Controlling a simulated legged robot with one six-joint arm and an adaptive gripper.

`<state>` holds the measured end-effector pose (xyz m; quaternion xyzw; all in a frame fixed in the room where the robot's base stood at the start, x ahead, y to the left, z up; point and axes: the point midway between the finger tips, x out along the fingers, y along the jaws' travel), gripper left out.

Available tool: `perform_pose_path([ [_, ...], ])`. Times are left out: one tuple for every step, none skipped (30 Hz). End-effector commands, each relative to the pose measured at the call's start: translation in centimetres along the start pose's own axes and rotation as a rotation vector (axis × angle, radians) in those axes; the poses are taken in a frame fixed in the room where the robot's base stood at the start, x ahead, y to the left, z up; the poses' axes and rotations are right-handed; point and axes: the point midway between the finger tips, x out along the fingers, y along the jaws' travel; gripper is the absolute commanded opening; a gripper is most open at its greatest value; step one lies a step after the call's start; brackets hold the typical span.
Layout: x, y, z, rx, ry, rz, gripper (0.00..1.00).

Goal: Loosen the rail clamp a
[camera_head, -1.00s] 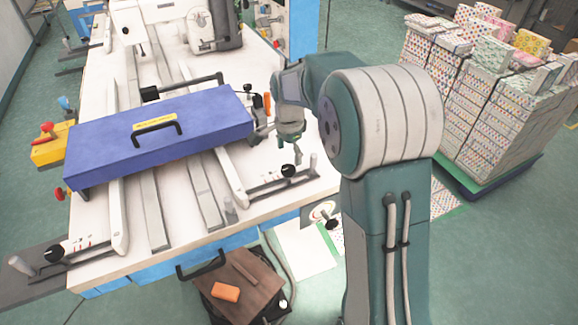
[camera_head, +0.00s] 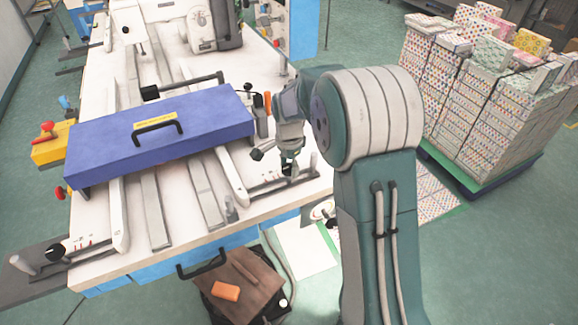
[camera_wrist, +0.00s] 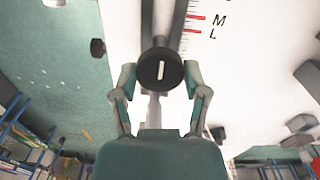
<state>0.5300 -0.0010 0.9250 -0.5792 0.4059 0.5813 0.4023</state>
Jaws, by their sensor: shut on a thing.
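A round black clamp knob (camera_wrist: 160,69) with a white line across its face sits between my fingertips in the wrist view; the line stands nearly upright. My gripper (camera_wrist: 160,82) is shut on this knob, one finger at each side. In the head view the gripper (camera_head: 288,167) points down at the right end of the front rail (camera_head: 262,189) on the white table. It covers most of the knob there. A similar black knob (camera_head: 55,252) sits at the left end of the front rail. A printed scale with M and L (camera_wrist: 205,25) shows beside the held knob.
A blue cover (camera_head: 160,140) with a black handle spans the table left of my gripper. A small dark knob (camera_head: 256,154) and an orange handle (camera_head: 267,102) are close by.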

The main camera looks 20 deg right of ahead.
Motion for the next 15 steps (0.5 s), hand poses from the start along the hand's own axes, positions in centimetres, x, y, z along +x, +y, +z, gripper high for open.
perform_pose_path([
  [0.11,-0.08,0.01,0.000,0.000,-0.002,0.12],
  [0.12,-0.08,0.01,-0.001,0.000,-0.002,0.12],
  [0.12,-0.08,0.01,-0.003,0.000,-0.002,0.12],
  [0.13,-0.08,0.01,-0.005,0.000,-0.002,0.12],
  [0.13,-0.08,0.02,-0.008,0.000,-0.002,0.12],
  [0.14,-0.09,0.02,-0.014,0.000,-0.002,0.12],
  [0.15,-0.09,0.02,-0.020,0.000,-0.002,0.12],
  [0.15,-0.09,0.02,-0.028,0.000,-0.002,0.12],
  [0.16,-0.09,0.02,-0.042,0.000,-0.002,0.12],
  [0.16,-0.10,0.03,-0.053,0.000,-0.002,0.12],
  [0.16,-0.10,0.03,-0.067,0.000,-0.002,0.12],
  [0.17,-0.10,0.03,-0.087,0.000,-0.002,0.12],
  [0.17,-0.10,0.03,-0.105,0.000,-0.002,0.12],
  [0.18,-0.11,0.03,-0.123,0.001,-0.002,0.12],
  [0.18,-0.11,0.03,-0.151,0.001,-0.002,0.12],
])
